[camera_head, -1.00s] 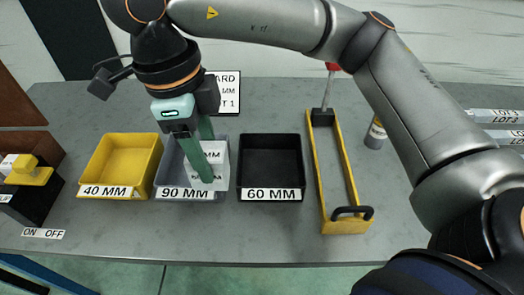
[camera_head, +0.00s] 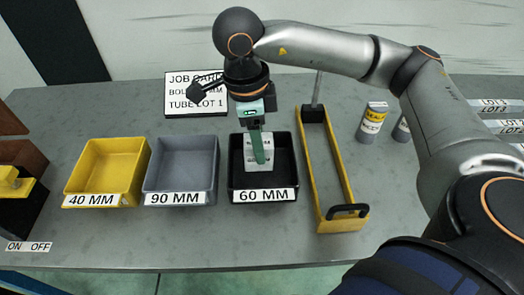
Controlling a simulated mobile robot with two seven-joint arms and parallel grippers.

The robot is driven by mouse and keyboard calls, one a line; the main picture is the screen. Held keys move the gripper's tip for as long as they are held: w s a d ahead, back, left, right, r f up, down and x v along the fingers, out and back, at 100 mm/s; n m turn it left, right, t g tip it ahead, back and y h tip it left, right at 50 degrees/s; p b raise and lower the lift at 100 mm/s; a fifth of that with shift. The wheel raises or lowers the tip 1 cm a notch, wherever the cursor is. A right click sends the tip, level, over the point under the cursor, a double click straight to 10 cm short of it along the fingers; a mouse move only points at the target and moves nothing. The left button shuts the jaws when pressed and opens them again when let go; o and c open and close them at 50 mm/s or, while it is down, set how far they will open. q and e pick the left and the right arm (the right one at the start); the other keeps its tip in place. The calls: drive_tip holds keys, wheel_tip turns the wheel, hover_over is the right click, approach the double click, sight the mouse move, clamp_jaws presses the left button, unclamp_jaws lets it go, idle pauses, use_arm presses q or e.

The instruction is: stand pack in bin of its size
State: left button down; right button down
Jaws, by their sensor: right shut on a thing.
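A pale grey-white pack (camera_head: 252,160) with dark print, partly unreadable, stands upright in my right gripper (camera_head: 261,150). The green fingers are shut on it and partly cover it. The pack is within the outline of the black bin labelled 60 MM (camera_head: 288,178). I cannot tell whether its bottom touches the bin floor. The grey bin labelled 90 MM (camera_head: 180,172) is empty, and so is the yellow bin labelled 40 MM (camera_head: 107,168). The job card (camera_head: 195,100) lies behind the bins, its text partly hidden by my gripper. My left gripper is not in view.
A yellow frame with a black handle (camera_head: 349,211) stands right of the black bin. Labelled cylinders (camera_head: 373,122) stand behind it to the right. A dark box with a yellow part (camera_head: 12,188) and an ON OFF label (camera_head: 29,246) are at left. The front strip of table is clear.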

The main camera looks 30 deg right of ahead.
drive_tip(key=f, duration=0.1)
drive_tip(key=d+f, duration=0.1)
drive_tip(key=f, duration=0.1)
drive_tip(key=shift+f, duration=0.15)
drive_tip(key=shift+w+a+f, duration=0.1)
drive_tip(key=shift+f, duration=0.25)
drive_tip(key=shift+f, duration=0.15)
drive_tip(key=shift+c, duration=1.2)
unclamp_jaws()
drive_tip(key=r, duration=0.4)
drive_tip(key=a+r+p, duration=0.1)
drive_tip(key=r, duration=0.7)
drive_tip(key=shift+w+a+r+p, duration=0.1)
drive_tip(key=shift+w+a+p, duration=0.05)
drive_tip(key=shift+w+p, duration=0.2)
